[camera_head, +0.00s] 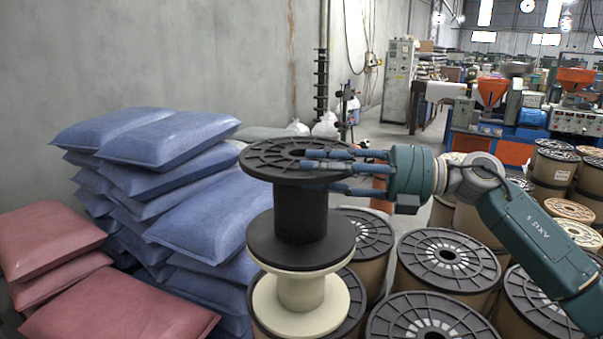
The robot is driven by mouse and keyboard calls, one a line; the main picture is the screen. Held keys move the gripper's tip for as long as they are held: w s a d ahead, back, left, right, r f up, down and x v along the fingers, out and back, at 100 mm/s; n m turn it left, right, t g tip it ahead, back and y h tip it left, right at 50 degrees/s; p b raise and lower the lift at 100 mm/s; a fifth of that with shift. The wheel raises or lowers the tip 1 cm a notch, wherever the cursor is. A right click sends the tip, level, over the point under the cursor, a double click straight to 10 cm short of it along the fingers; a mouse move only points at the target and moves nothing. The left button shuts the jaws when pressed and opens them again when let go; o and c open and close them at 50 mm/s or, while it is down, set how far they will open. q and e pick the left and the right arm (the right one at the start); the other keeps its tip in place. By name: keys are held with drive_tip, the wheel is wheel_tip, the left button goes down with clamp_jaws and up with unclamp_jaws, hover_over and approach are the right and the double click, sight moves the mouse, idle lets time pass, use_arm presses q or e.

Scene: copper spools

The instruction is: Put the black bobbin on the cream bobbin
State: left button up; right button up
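The black bobbin (300,213) stands upright, its lower flange directly above the top flange of the cream bobbin (302,293). The two look lined up and in contact, with only a thin cream rim showing below the black. The cream bobbin stands upright on top of a large drum spool. My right gripper (322,172) reaches in from the right at the black bobbin's upper flange. Two blue fingers lie over the flange and one passes just below its rim. I cannot tell whether they press on it. My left gripper is not in view.
Blue sacks (170,140) are piled to the left, with red sacks (120,310) in front of them. Several brown drum spools (447,258) with black tops crowd the right, below my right arm. A grey wall (180,50) stands behind the sacks.

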drive_tip(key=b+v, duration=0.2)
drive_tip(key=v, duration=0.6)
drive_tip(key=shift+d, duration=0.25)
drive_tip(key=shift+s+f, duration=0.1)
